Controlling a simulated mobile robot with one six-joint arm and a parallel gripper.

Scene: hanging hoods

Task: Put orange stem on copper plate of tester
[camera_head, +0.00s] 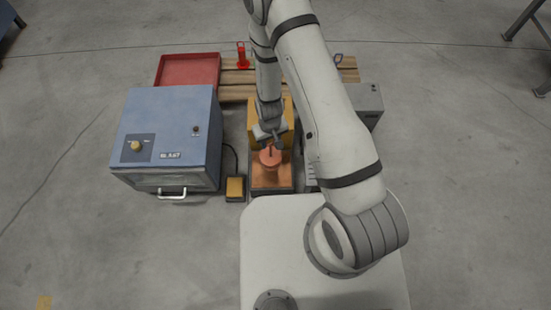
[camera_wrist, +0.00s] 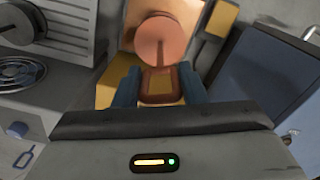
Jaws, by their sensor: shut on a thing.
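The orange stem (camera_head: 271,157) has a round orange disc with a thin dark pin. My gripper (camera_head: 268,136) is shut on it above the tester. In the wrist view the disc (camera_wrist: 160,44) lies beyond my gripper (camera_wrist: 160,90), and a squarish orange-brown part with a yellowish middle sits between the two fingers. The tester has a yellow upright back (camera_head: 288,108) and a copper plate (camera_head: 270,178) in front. The copper plate also shows behind the disc in the wrist view (camera_wrist: 140,12). I cannot tell whether the stem touches the plate.
A blue cabinet (camera_head: 168,128) stands left of the tester, with a small yellow box (camera_head: 235,187) between them. A grey appliance (camera_head: 368,104) stands close on the right. Behind are a red tray (camera_head: 188,70), a wooden pallet (camera_head: 236,77) and a red upright object (camera_head: 242,58).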

